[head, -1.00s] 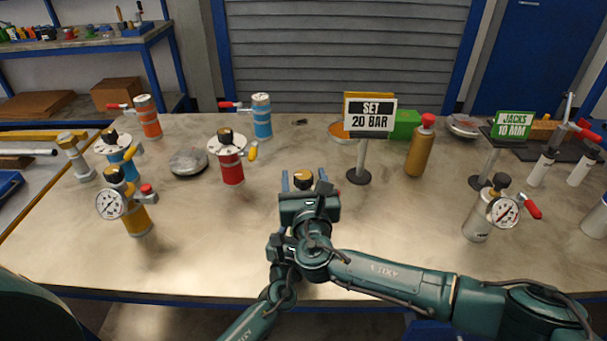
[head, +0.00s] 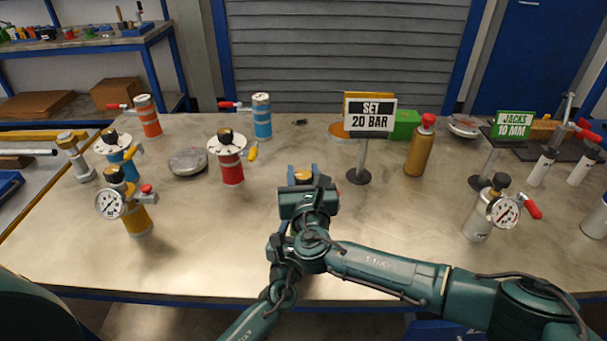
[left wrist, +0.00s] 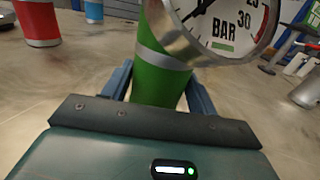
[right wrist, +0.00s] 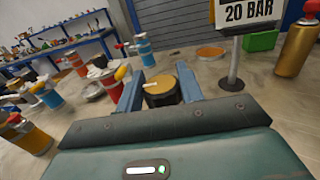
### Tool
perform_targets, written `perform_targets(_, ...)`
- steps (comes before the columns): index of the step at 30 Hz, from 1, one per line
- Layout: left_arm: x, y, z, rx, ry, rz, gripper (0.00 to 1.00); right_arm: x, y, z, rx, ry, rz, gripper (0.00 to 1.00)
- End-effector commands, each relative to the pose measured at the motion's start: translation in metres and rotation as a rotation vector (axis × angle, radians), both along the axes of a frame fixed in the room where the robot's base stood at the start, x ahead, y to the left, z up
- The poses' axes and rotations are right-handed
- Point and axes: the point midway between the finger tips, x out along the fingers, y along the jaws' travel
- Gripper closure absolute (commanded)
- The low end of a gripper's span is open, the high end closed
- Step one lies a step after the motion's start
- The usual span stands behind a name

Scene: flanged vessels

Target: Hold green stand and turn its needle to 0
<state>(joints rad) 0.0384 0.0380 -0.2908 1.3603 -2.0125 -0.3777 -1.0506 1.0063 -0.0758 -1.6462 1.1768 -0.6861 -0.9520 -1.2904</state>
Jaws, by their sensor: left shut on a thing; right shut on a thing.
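The green stand (left wrist: 163,78) is upright in the left wrist view, with a pale band around it. My left gripper (left wrist: 160,92) is shut on its body. Its round gauge (left wrist: 228,28) is cut off by the top edge; 30 and BAR show, with part of a dark needle at the left. In the right wrist view, a dark knob with a yellow top and a white mark (right wrist: 160,87) sits between the fingers of my right gripper (right wrist: 159,82), which is shut on it. In the head view my right gripper (head: 304,180) hides most of the stand, gauge and left gripper.
A SET 20 BAR sign (head: 369,116) stands behind and to the right. A red vessel (head: 231,165) and a yellow gauge stand (head: 136,217) are at left. A grey gauge stand (head: 477,228) is at right. The table front is clear on both sides of my arms.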

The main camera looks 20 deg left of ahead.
Motion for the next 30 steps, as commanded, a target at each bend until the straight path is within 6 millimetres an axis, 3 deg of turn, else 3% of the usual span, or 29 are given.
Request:
perform_targets(6,0.0001,0.0006,0.0,-0.002,0.0,0.001,0.85,-0.0003,0.0007,-0.0007,0.002,0.001,-0.025,0.86)
perform_targets(18,0.0,0.0005,0.0,-0.002,0.0,0.001,0.85,0.0001,0.0004,-0.0007,0.001,0.002,-0.355,0.86)
perform_targets(29,0.0,0.0004,0.0,-0.002,0.0,0.001,0.85,0.0003,-0.0012,-0.0009,-0.001,0.001,-0.376,0.86)
perform_targets(30,0.0,0.0005,0.0,-0.002,0.0,0.001,0.85,0.0003,-0.0012,-0.0009,-0.001,0.001,-0.376,0.6)
